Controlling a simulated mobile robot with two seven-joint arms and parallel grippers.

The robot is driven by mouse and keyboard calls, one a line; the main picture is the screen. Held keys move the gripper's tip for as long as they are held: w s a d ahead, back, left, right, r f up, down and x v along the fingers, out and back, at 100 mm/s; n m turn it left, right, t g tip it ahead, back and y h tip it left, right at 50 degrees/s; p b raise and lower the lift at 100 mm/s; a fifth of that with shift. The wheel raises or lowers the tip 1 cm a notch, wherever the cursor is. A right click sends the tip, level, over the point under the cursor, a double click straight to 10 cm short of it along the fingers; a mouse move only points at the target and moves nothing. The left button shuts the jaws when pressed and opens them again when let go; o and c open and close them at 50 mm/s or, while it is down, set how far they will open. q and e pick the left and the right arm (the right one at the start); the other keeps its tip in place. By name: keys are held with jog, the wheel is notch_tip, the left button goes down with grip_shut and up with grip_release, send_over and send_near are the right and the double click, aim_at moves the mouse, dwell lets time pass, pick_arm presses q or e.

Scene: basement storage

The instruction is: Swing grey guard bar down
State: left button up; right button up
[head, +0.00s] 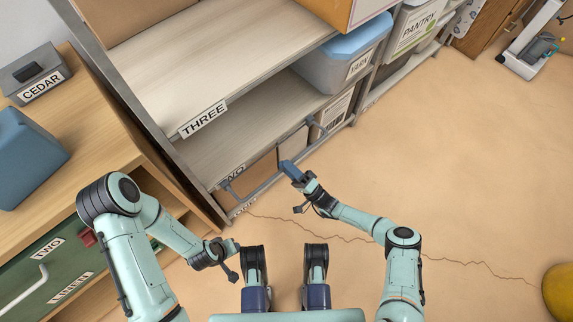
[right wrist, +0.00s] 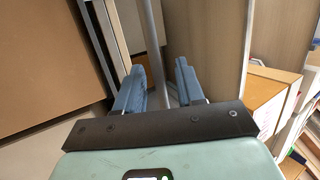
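A thin grey bar (head: 262,185) runs low along the front of the shelf, near blue-grey brackets (head: 228,190) by the TWO label. My right gripper (head: 290,170) is at the shelf front, close to this bar. In the right wrist view a grey bar (right wrist: 153,45) runs up the picture between the two blue fingers of the right gripper (right wrist: 160,88). The fingers are apart, with gaps beside the bar. My left gripper (head: 230,262) is low on the left, away from the shelf; its fingers are too small to read.
The shelf rack (head: 240,65) bears a blue-lidded bin (head: 345,55) and a PANTRY bin (head: 415,25). A wooden cabinet (head: 95,125) with a green drawer (head: 50,270) stands left, bearing a CEDAR box (head: 35,75). The floor to the right is mostly clear.

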pick_arm(q)
jog(key=shift+w+r, duration=0.4)
pick_arm(e)
jog(key=v, duration=1.2)
jog(key=shift+d, duration=0.25)
jog(key=shift+s+f, duration=0.1)
jog(key=shift+s, duration=0.05)
